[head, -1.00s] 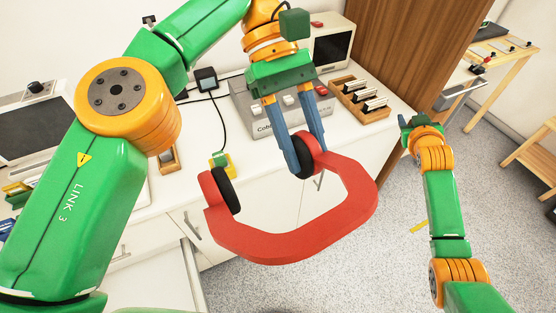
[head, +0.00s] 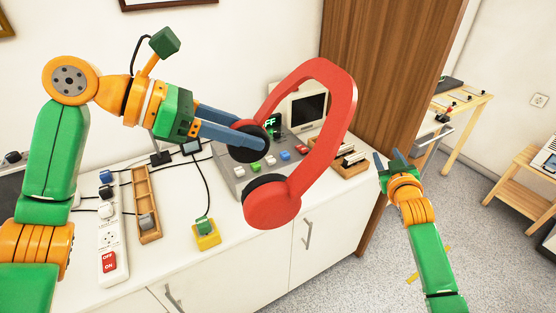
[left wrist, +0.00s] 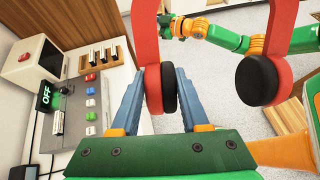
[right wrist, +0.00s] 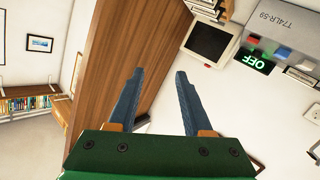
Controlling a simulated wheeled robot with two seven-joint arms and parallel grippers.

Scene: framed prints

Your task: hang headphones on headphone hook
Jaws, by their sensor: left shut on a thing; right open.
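The red headphones (head: 340,105) with black ear pads are held up in front of the counter in the head view, band to the right. My left gripper (head: 255,141) is shut on one ear cup, the upper one. In the left wrist view its fingers (left wrist: 160,88) sit either side of that cup, and the other black-padded cup (left wrist: 262,80) hangs free to the right. My right gripper (head: 386,163) is open and empty, right of the headphones and apart from them; its spread fingers show in the right wrist view (right wrist: 159,74). I cannot make out a headphone hook in any view.
Behind the headphones, a white counter (head: 255,265) carries a grey control box (head: 228,170), a small monitor (head: 305,107), a power strip (head: 112,235) and a yellow-based plug (head: 206,237). A tall wooden panel (head: 385,60) stands behind my right gripper. Floor at right is mostly open.

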